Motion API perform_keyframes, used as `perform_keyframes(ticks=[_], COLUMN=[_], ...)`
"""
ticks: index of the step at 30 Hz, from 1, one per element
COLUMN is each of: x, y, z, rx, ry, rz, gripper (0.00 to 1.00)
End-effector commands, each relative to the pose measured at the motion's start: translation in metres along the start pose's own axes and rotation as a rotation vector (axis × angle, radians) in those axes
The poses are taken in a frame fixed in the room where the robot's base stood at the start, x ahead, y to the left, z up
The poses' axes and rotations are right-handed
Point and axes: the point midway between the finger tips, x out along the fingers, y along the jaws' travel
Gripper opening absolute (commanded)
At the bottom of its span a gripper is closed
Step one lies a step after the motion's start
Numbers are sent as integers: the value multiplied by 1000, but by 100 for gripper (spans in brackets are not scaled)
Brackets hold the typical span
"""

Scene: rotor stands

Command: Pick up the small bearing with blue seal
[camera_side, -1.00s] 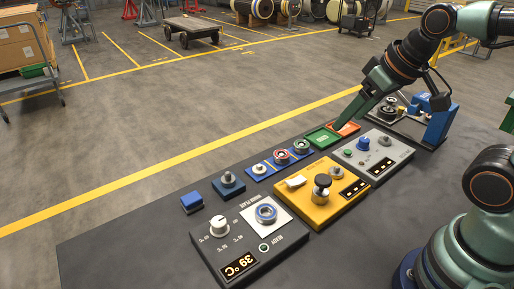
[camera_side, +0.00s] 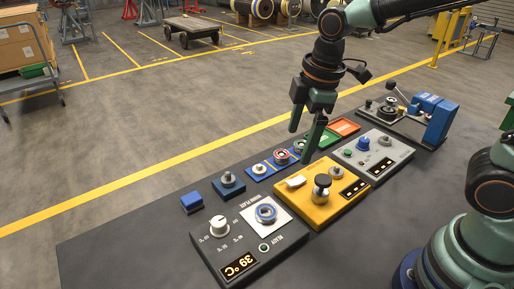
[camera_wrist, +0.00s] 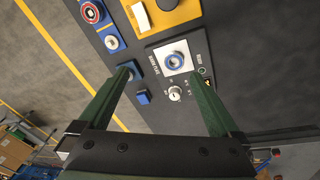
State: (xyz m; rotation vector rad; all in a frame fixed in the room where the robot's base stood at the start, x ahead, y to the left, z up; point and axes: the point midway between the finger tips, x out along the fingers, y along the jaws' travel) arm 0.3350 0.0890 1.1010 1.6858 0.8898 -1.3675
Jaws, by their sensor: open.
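A bearing with a blue ring (camera_side: 266,213) lies flat on the white square of the grey hot plate unit (camera_side: 215,258). It also shows in the wrist view (camera_wrist: 175,60), between and beyond my fingertips. My gripper (camera_side: 299,146) is open and empty, pointing down above the blue bearing tray (camera_side: 270,165) in the side view. That tray holds a red-ringed bearing (camera_side: 281,157), a small silver one (camera_side: 259,169) and a greyish one partly hidden by my fingers. My two green fingers stand wide apart in the wrist view (camera_wrist: 159,78).
A yellow unit (camera_side: 345,195) with a black knob stands beside the hot plate. Green and orange trays (camera_side: 344,127) and a grey panel (camera_side: 385,155) lie behind.

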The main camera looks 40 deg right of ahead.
Motion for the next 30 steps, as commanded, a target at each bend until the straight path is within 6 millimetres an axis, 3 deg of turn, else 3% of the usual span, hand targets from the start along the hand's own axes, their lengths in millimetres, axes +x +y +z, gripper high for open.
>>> perform_keyframes(ticks=[6, 10, 16, 24, 30], x=[40, 53, 70, 113, 127], y=[-16, -23, -28, -34, -35], z=[-40, -52, -54, -48, -47], rx=[-457, -608, -672, -667, -666], ry=[-59, -70, -75, -75, -73], rz=[-121, -160, -179, -179, -175], gripper=[99, 99, 99, 99, 99])
